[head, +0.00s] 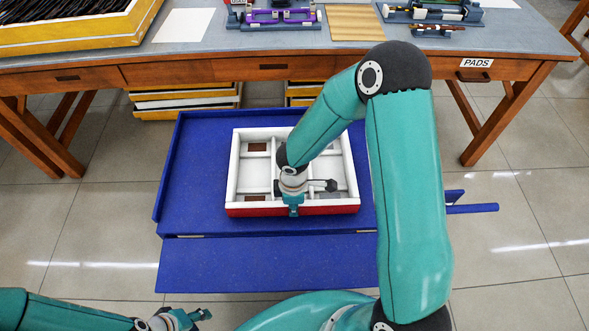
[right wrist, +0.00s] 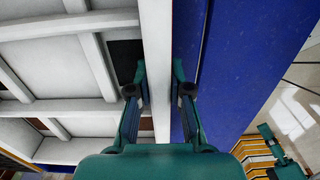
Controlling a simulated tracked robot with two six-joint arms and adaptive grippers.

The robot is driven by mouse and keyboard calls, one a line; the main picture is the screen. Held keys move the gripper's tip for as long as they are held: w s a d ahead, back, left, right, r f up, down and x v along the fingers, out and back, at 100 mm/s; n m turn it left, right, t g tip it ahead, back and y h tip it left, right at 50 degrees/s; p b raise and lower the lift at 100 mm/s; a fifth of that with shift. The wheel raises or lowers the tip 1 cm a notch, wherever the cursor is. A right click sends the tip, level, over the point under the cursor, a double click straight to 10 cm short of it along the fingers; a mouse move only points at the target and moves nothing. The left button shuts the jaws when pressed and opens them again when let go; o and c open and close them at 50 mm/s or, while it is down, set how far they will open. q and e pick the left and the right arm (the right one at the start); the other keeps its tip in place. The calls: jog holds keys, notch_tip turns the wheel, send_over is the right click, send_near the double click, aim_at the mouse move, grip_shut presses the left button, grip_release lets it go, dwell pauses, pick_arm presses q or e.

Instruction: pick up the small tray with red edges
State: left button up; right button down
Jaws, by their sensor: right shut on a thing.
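The small tray (head: 330,209) is white inside, divided into compartments, with a red outer side facing me. It lies on a blue surface in the middle of the head view. My right gripper (head: 293,207) is at its near wall, pointing down. In the right wrist view the right gripper (right wrist: 160,90) has one finger on each side of the white tray wall (right wrist: 155,40) and is shut on it. My left gripper (head: 196,316) is low at the left of the head view, away from the tray; its jaw opening is unclear.
The blue surface (head: 190,265) has raised edges and a bar (head: 472,209) at its right. Behind stands a wooden table (head: 210,72) with a yellow-edged tray (head: 75,40) and fixtures on top. Yellow-edged trays (head: 185,103) are stacked beneath. The tiled floor at left is clear.

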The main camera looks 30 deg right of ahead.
jog(key=shift+r, duration=0.1)
dwell(0.3)
jog(key=shift+r+p, duration=0.4)
jog(key=shift+r, duration=0.45)
notch_tip(320, 180, up, 18)
jog(key=p, duration=0.4)
jog(key=shift+r+p, duration=0.15)
jog(key=shift+p, duration=0.15)
